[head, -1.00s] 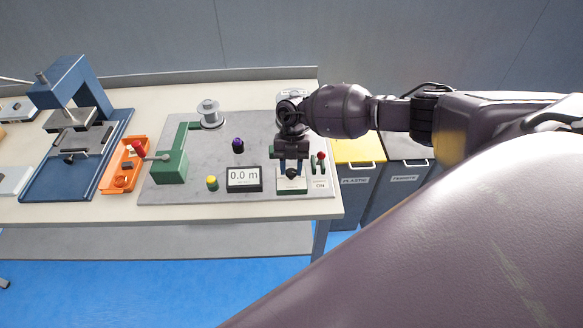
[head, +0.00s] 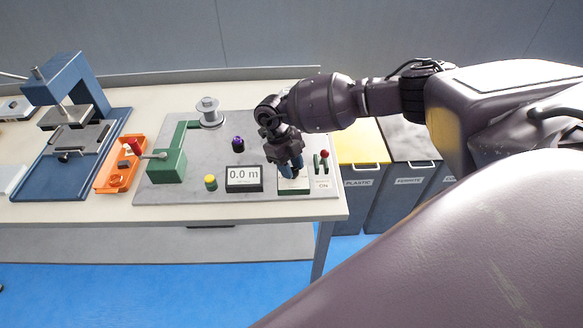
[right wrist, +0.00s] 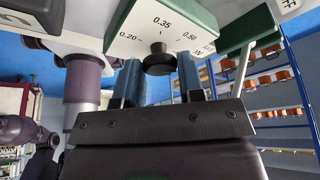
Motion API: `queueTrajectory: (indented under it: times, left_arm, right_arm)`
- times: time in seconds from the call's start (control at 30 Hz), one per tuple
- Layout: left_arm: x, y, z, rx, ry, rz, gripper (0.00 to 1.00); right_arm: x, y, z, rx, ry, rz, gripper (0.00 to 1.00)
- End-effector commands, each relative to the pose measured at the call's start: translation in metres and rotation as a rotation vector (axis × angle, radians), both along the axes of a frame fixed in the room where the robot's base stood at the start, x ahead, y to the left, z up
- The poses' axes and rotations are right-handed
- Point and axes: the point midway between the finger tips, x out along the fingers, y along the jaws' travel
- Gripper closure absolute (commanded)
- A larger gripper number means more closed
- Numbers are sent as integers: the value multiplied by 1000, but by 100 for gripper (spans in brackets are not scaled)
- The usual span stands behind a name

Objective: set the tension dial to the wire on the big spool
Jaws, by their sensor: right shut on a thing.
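The tension dial is a black knob (right wrist: 159,60) on a white plate (right wrist: 140,25) marked 0.20, 0.35 and 0.50, on a green-edged box. My right gripper (right wrist: 160,80) is shut on the knob, with a blue finger on each side of it. I cannot tell which mark the knob points to. In the head view my right gripper (head: 290,170) reaches down over the dial box (head: 293,186) and hides most of it. A silver spool (head: 209,112) stands at the back of the grey board; I cannot read its wire size. My left gripper is not in view.
A display (head: 244,178) reading 0.0 m stands left of the dial. A red-tipped lever (head: 324,155) with an ON label is close on its right. A green winder (head: 168,165), purple spool (head: 238,143), yellow-topped piece (head: 210,182) and orange tray (head: 103,182) lie further left.

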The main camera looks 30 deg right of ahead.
Motion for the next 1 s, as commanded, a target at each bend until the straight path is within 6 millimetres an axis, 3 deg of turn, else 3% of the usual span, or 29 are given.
queueTrajectory:
  times: [0.5,1.0]
  left_arm:
    - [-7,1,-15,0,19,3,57]
    - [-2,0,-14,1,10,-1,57]
  right_arm:
    - [-1,2,0,0,-1,398,88]
    - [-1,3,1,-1,-2,511,88]
